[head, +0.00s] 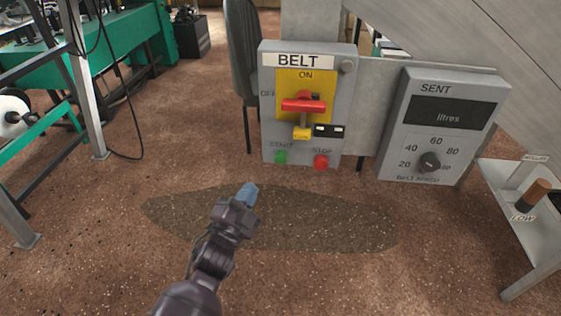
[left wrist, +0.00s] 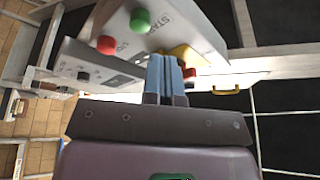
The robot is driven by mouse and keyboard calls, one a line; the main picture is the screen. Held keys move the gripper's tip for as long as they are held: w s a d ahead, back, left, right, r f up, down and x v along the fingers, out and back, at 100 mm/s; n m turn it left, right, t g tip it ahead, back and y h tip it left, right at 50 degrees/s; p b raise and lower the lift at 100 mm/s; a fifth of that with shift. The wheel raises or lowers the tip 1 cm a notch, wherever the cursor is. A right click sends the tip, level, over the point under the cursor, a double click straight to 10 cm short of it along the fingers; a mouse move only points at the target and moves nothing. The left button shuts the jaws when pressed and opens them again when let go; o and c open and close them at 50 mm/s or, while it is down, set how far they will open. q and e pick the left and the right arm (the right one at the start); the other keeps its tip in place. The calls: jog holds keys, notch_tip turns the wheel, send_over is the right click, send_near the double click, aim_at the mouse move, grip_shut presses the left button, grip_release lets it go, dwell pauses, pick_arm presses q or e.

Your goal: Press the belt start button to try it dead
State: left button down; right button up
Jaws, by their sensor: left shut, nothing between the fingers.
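The grey BELT box (head: 350,100) stands ahead in the head view. Its green start button (head: 281,157) is at the lower left of the front, and the red stop button (head: 321,162) is to its right. The start button (left wrist: 140,20) also shows at the top of the left wrist view. A red switch handle (head: 303,105) lies across the yellow plate, with a yellow padlock (head: 302,133) below it. My left gripper (head: 248,193) is shut and empty, below and left of the start button and apart from it. Its blue fingers (left wrist: 165,75) are together. My right gripper is out of view.
A grey SENT box (head: 445,125) with a dark display and a dial stands to the right. A metal shelf (head: 510,185) with a brown-topped handle is at the far right. A dark patch (head: 330,225) marks the floor. Green machinery stands at the left.

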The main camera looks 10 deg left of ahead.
aim_at(281, 158)
pick_arm(q)
jog(key=s+d+m+g+h, duration=0.2)
jog(key=d+m+h, duration=0.4)
jog(key=m, duration=0.9)
jog(key=s+h, duration=0.1)
jog(key=h, duration=0.2)
jog(key=shift+r, duration=0.4)
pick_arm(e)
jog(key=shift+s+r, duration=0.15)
pick_arm(q)
jog(key=shift+d, duration=0.1)
jog(key=shift+w, duration=0.1)
jog(key=w+b, duration=0.2)
jog(key=w, duration=0.6)
jog(key=shift+w, duration=0.35)
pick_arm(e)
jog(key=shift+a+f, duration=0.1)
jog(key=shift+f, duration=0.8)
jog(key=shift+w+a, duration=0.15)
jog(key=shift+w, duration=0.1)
